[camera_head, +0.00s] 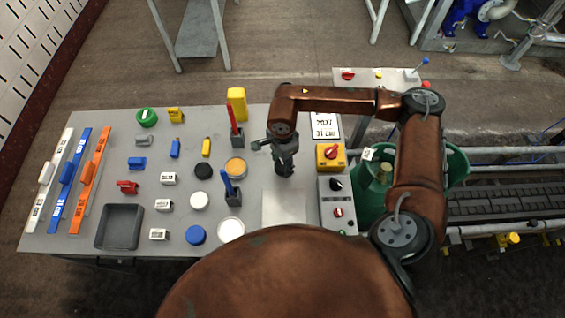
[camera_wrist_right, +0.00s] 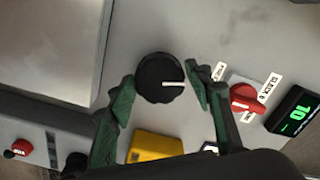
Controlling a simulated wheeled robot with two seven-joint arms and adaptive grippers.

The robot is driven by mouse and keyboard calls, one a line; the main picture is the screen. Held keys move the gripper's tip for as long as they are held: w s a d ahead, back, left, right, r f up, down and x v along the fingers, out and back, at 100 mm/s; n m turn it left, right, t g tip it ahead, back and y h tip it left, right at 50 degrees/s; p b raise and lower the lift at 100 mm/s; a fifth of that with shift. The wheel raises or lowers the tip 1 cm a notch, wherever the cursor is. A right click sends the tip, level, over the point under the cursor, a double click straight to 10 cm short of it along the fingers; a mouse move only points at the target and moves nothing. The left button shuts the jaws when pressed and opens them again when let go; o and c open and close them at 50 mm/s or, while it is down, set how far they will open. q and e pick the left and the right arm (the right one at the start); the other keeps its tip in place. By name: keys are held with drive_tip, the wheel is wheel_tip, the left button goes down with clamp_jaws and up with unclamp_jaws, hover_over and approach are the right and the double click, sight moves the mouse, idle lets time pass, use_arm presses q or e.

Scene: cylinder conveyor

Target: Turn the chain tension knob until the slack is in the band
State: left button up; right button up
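A round black knob with a white pointer line (camera_wrist_right: 160,78) sits on a grey panel in the right wrist view. It also shows at the panel's upper end in the head view (camera_head: 336,184). My right gripper (camera_wrist_right: 161,80) is open, its green fingertips to either side of the knob. Contact cannot be told. In the head view, the right gripper (camera_head: 284,169) points down over the table's right part. A dark display (camera_wrist_right: 294,111) shows a green 10. A red switch with white labels (camera_wrist_right: 246,97) lies between knob and display. My left gripper is not in view.
A yellow box with a red knob (camera_head: 330,156) stands beyond the black knob. A green drum (camera_head: 374,196) and a dark conveyor (camera_head: 505,203) lie to the right. A bare light plate (camera_head: 284,207) lies beside the panel.

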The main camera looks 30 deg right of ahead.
sight(282, 165)
drive_tip(key=o, duration=0.3)
wheel_tip(282, 165, up, 12)
idle(0.6)
idle(0.5)
